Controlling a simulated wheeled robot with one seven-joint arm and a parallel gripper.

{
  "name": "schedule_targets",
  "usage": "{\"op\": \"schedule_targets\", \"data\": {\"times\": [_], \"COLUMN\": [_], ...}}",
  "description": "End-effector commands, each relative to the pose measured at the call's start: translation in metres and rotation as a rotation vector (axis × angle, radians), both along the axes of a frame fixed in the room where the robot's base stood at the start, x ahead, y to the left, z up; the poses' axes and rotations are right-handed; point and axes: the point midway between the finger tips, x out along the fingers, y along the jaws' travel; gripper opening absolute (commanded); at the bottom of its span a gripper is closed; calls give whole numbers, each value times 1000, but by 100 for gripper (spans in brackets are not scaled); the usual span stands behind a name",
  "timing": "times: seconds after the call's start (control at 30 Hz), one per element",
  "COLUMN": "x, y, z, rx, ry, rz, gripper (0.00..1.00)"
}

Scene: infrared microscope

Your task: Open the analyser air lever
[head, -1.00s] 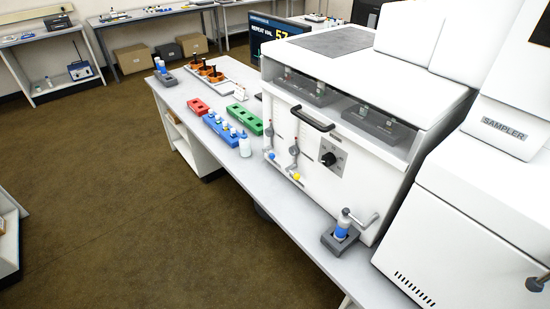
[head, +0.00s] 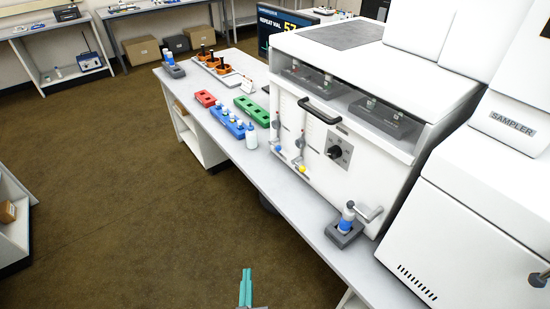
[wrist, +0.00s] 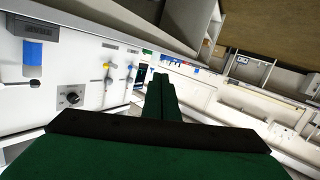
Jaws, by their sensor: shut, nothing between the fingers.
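The analyser (head: 385,165) is a large white box on the bench, with a dark handle and a round black knob (head: 339,153) on its front. Two thin grey upright fittings stand left of the knob, one with a blue end (head: 278,148) and one with a yellow end (head: 302,168). They also show in the wrist view, yellow (wrist: 106,66) and blue (wrist: 130,67). Which one is the air lever, I cannot tell. My gripper (head: 245,272) is shut and empty, over the floor in front of the bench, apart from the analyser. Its green fingers (wrist: 160,82) show in the wrist view.
A white squeeze bottle (head: 251,136) and coloured racks (head: 228,124) stand left of the analyser. The brown floor (head: 140,210) in front is clear.

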Motion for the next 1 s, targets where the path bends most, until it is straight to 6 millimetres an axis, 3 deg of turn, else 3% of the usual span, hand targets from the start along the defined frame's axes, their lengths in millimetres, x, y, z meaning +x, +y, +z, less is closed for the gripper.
{"op": "schedule_targets", "data": {"times": [0.03,0.33,0.6,0.8,1.0], "x": [24,144,244,301,330], "y": [1,4,-17,-43,-63], "z": [5,33,75,107,128], "rx": [-22,-209,-442,-625,-739], "ry": [-13,-38,-39,-22,-1], "rz": [8,68,108,119,117], "gripper": [0,0,0,0,0]}}
